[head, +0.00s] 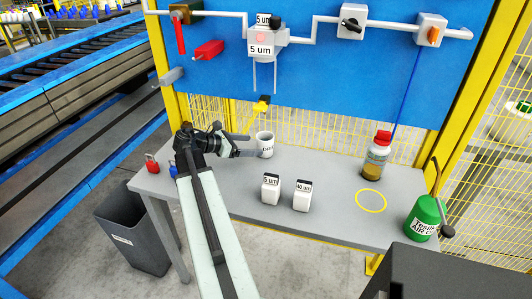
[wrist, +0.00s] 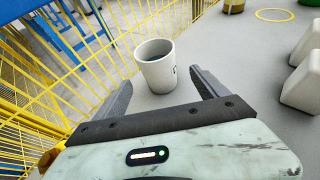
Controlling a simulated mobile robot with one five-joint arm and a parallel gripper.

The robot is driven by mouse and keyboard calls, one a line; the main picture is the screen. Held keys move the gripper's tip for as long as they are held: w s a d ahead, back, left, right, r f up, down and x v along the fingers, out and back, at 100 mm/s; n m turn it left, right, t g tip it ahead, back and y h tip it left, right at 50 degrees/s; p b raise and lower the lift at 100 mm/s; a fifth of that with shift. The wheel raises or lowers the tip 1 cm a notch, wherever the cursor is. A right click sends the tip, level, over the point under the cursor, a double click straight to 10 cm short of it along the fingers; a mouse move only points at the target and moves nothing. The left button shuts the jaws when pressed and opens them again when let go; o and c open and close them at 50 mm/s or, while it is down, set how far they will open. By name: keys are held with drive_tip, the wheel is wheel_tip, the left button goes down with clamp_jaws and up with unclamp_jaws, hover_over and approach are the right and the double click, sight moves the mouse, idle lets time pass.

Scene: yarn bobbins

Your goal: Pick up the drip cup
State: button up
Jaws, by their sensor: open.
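The drip cup (head: 265,145) is a small pale grey cup with dark lettering, standing upright on the grey table (head: 325,221). In the wrist view the cup (wrist: 156,72) stands just beyond and between my gripper's fingertips (wrist: 158,84), with its open top and dark inside showing. My gripper (head: 249,145) is open and empty, low over the table to the left of the cup in the head view. I cannot tell whether a finger touches the cup.
Two white blocks (head: 271,189) (head: 302,195) marked 5 um and 40 um stand in front of the cup. Yellow mesh (wrist: 70,75) rises behind the table. Padlocks (head: 152,165) lie left.

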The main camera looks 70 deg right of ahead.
sight(258, 147)
drive_tip(key=b+x, duration=0.1)
drive_tip(key=x, duration=0.1)
drive_tip(key=b+x, duration=0.1)
drive_tip(key=x, duration=0.1)
drive_tip(key=b+x, duration=0.1)
drive_tip(key=x, duration=0.2)
drive_tip(key=shift+w+f, duration=0.2)
drive_tip(key=shift+f, duration=0.15)
drive_tip(key=shift+s+d, duration=0.2)
drive_tip(key=c, duration=1.6)
wheel_tip(258, 147, up, 10)
drive_tip(key=p, duration=1)
